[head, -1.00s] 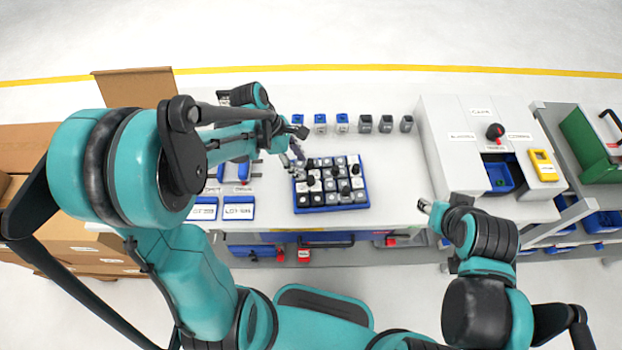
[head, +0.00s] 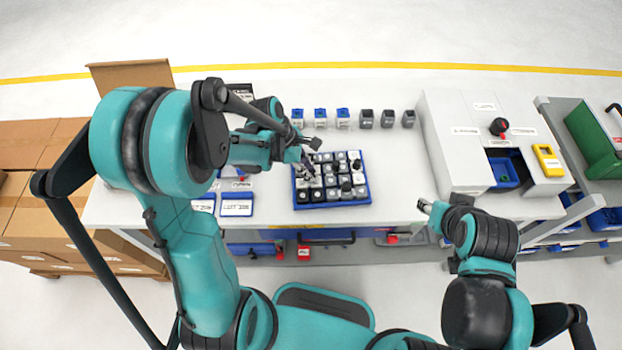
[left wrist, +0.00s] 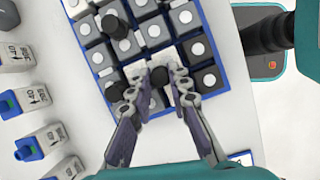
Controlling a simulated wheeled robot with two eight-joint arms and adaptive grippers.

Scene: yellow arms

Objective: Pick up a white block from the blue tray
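The blue tray (head: 367,190) lies on the table and holds rows of white, grey and black blocks, some with black knobs. It fills the upper middle of the left wrist view (left wrist: 234,98). My left gripper (head: 308,168) is over the tray's left part. In the left wrist view its two fingers (left wrist: 159,84) point down into the tray, apart, on either side of a white block (left wrist: 165,60) with a black knob. Contact with the block cannot be made out. My right gripper (head: 425,206) is right of the tray, near the table's front edge, too small to judge.
Several bottle-like containers (head: 342,118) with blue or grey tops stand in a row behind the tray. Labelled blue bins (head: 237,205) lie to its left. A white machine (head: 465,110) stands at the right. The table between tray and machine is clear.

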